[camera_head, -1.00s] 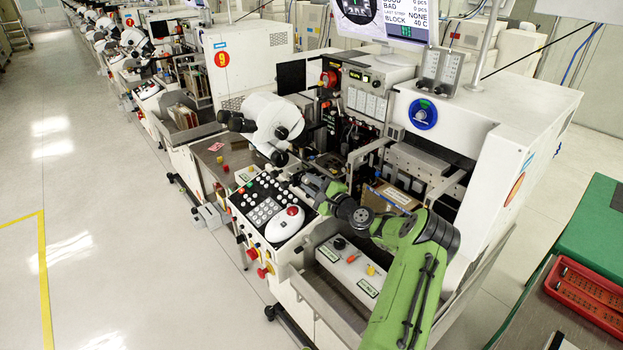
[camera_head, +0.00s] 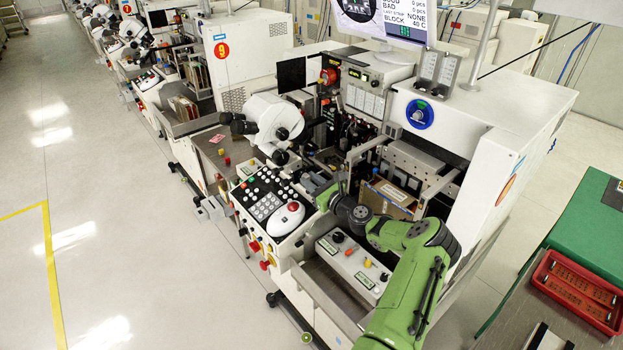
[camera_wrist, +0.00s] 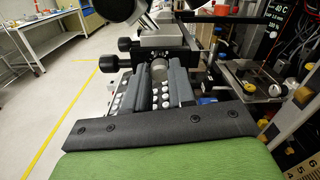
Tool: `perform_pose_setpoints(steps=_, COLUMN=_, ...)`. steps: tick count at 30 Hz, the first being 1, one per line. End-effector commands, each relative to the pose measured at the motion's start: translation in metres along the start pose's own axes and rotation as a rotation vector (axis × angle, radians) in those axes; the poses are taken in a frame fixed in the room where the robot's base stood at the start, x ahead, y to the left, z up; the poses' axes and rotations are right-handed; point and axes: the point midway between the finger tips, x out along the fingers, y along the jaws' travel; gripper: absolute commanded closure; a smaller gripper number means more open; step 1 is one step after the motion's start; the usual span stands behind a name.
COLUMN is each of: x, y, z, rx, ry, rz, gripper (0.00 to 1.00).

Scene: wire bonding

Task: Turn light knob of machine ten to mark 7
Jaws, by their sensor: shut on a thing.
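Machine ten is the nearest machine, with a white housing (camera_head: 520,125) on its right side. My gripper (camera_wrist: 160,84) has two dark grey fingers closed around a round grey knob (camera_wrist: 160,70), which I take to be the light knob. In the head view my gripper (camera_head: 312,183) is low beside the white microscope (camera_head: 272,118), just right of the keypad panel (camera_head: 262,198). The knob is hidden there. Its marks and pointer are too small or covered to read in either view.
A control box (camera_head: 352,266) with a black knob and coloured switches sits below my wrist. A cardboard box (camera_head: 388,197) is just behind my arm. A red tray (camera_head: 580,290) lies at the right. The floor at left is clear.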

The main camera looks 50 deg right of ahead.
Motion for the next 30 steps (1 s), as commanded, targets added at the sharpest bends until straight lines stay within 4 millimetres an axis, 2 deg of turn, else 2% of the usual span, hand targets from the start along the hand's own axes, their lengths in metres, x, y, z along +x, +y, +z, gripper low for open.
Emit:
perform_pose_setpoints(steps=9, x=-0.0009, y=0.0001, z=-0.0028, rx=0.109, ry=0.007, rz=0.000, gripper=1.00)
perform_pose_setpoints(steps=24, x=-0.0009, y=0.0006, z=-0.0040, rx=0.127, ry=0.008, rz=0.001, gripper=1.00)
perform_pose_setpoints(steps=25, x=-0.0009, y=0.0006, z=-0.0040, rx=0.127, ry=0.008, rz=0.001, gripper=0.75)
perform_pose_setpoints(steps=30, x=-0.0006, y=0.0003, z=-0.0027, rx=0.126, ry=0.005, rz=0.000, gripper=0.50)
